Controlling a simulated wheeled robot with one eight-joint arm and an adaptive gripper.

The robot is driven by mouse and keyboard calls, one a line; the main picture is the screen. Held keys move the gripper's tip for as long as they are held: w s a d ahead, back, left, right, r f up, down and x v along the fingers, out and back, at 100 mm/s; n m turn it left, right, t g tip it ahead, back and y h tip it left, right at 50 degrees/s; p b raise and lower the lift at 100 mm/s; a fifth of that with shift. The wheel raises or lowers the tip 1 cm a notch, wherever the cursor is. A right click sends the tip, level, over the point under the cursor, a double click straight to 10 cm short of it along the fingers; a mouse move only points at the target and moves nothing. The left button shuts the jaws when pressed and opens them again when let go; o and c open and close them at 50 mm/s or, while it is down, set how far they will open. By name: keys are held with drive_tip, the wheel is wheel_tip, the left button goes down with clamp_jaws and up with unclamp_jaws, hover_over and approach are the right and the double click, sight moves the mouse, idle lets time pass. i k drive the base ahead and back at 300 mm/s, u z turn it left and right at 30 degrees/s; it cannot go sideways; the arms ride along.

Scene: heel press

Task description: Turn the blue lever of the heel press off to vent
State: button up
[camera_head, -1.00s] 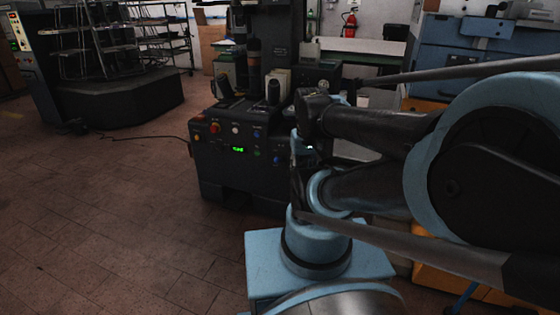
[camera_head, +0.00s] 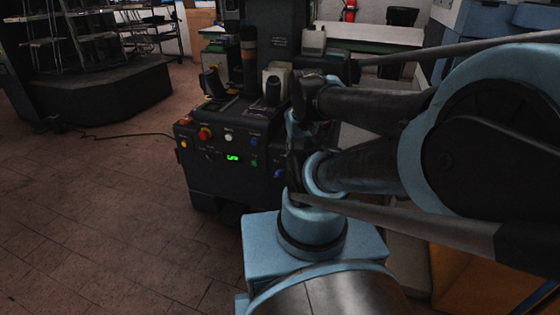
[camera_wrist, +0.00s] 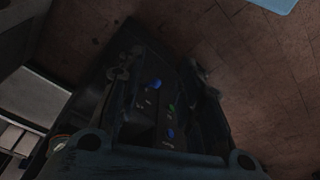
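The dark heel press (camera_head: 215,185) stands ahead, its sloped front panel carrying coloured controls and a green-lit display. Two blue controls show in the wrist view, an upper one (camera_wrist: 156,85) and a lower one (camera_wrist: 170,133), with a small green one between them. Their labels are too small to read, so I cannot tell which is the vent lever or how it is turned. My gripper (camera_wrist: 163,68) is open, its dark fingers on either side of the view of the panel. No contact with a blue control shows. In the head view my arm hides part of the press's right side.
A red button (camera_head: 205,134) and a white button (camera_head: 228,136) sit on the panel's left half. Black posts stand on the press top. A dark platform with racks (camera_head: 100,90) is at the back left. The tiled floor at left is clear except for a cable (camera_head: 130,134).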

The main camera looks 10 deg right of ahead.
sight(279, 174)
drive_tip(key=i, duration=0.2)
drive_tip(key=u, duration=0.7)
drive_tip(key=k, duration=0.85)
drive_tip(key=z, duration=0.5)
